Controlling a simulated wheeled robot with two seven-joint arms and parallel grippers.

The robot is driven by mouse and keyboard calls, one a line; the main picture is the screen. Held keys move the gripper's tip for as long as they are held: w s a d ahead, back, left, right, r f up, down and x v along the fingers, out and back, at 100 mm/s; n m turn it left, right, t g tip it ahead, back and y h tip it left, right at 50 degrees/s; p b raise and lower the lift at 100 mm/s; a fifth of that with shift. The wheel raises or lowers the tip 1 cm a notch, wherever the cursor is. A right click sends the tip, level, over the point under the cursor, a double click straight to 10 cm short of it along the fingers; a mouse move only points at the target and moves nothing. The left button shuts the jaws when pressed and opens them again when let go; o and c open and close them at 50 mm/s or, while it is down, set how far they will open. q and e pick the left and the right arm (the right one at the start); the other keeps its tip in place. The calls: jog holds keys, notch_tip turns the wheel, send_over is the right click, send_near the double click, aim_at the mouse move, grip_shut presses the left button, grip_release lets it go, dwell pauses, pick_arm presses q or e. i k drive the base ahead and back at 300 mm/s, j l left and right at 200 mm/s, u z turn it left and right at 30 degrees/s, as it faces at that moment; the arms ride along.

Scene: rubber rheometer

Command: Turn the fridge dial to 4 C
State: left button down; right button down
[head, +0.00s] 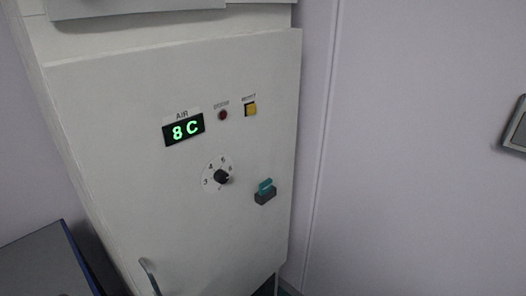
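The fridge (130,170) is a tall pale cabinet in the middle left of the head view. Its black round dial (222,177) sits on a white scale plate with small numbers around it. The numbers 3, 4, 5 and 6 seem readable; the dial's exact pointing is too small to tell. Above it, the display (184,129) under the label AIR reads 8 C in green. Neither of my grippers is in view, and nothing touches the dial.
A metal handle (148,277) sticks out below. A blue-grey surface (45,265) stands lower left.

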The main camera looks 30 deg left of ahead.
aim_at(220, 176)
jog(key=u, duration=1.35)
